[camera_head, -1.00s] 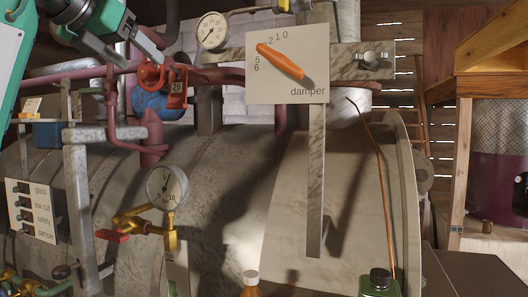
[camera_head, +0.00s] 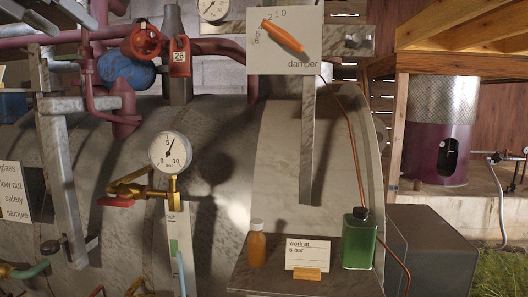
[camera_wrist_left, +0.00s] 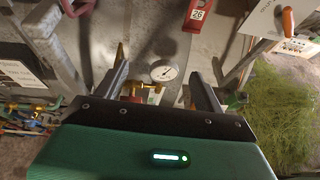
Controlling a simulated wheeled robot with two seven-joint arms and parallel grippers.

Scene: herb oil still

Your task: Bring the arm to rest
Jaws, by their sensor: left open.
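My left gripper (camera_wrist_left: 158,72) shows in the left wrist view, its two dark fingers spread apart with nothing between them. The pressure gauge (camera_wrist_left: 164,71) appears beyond the fingers, apart from them. I cannot make out this gripper in the head view. My right gripper is in neither view. In the head view, the red valve wheel (camera_head: 141,41) with its red 26 tag (camera_head: 180,57) stands at upper left, with no gripper on it.
The still's grey drum (camera_head: 225,150) fills the middle. The orange damper handle (camera_head: 283,36) sits on its plate. An amber bottle (camera_head: 257,243), a "work at 6 bar" card (camera_head: 308,254) and a green bottle (camera_head: 359,240) stand on a ledge. A dark box (camera_head: 435,245) is at right.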

